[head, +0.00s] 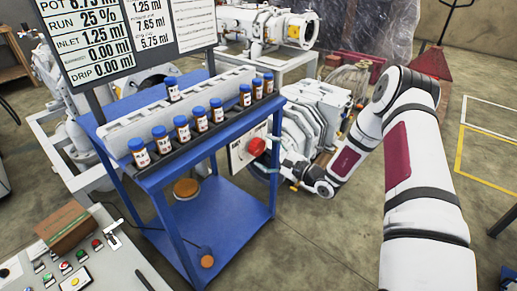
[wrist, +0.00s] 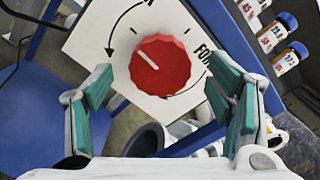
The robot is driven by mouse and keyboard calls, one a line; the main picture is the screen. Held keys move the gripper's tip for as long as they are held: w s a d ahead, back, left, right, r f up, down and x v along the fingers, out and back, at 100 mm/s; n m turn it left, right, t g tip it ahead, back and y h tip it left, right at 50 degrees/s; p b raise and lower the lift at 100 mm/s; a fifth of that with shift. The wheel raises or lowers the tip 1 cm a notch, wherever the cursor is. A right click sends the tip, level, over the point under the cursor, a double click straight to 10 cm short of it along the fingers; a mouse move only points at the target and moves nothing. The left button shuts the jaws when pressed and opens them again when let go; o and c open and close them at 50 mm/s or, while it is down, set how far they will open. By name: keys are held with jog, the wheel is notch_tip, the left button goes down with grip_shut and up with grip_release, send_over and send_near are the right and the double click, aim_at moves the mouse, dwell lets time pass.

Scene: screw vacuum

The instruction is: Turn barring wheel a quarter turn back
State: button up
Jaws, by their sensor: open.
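The barring wheel is a red scalloped knob (wrist: 160,66) on a white plate (wrist: 105,40) in the wrist view. A white pointer line on it runs to the upper left. Black curved arrows and partly hidden lettering starting "FO" are printed around it. My gripper (wrist: 160,84) is open, with one green-padded finger on each side of the wheel in the picture. No finger visibly touches it. In the head view my gripper (head: 279,166) is just right of the wheel, small and partly unclear.
The blue stand (head: 229,219) carries a grey rack (head: 150,113) with several blue-capped bottles above the wheel. Pump machinery (head: 310,118) stands close behind my gripper. A control panel (head: 95,270) is at lower left.

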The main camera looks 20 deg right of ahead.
jog(key=v, duration=0.7)
jog(key=shift+s+d, duration=0.2)
jog(key=shift+s, duration=0.1)
jog(key=s+a+r+n+g+y, duration=0.2)
jog(key=s+a+r+n+g, duration=0.5)
jog(key=r, duration=0.3)
jog(key=s+a+r+n+g+y, duration=0.2)
jog(key=s+a+r+n+g, duration=0.35)
jog(key=s+a+r, duration=0.35)
jog(key=s+a+r+n+g+h, duration=0.1)
jog(key=s+r+n+g+h, duration=0.25)
jog(key=s, duration=0.25)
jog(key=s+d+r+n+t+h, duration=0.15)
jog(key=s+d+h, duration=0.4)
jog(key=s, duration=0.55)
jog(key=s+d+r+n+t+h, duration=0.1)
jog(key=s+d+r+n+h, duration=0.1)
jog(key=s+d+h, duration=0.6)
notch_tip(320, 180, up, 18)
jog(key=s+a+t+y+p, duration=0.2)
jog(key=t+p, duration=0.1)
jog(key=p, duration=1.3)
jog(key=shift+a, duration=0.4)
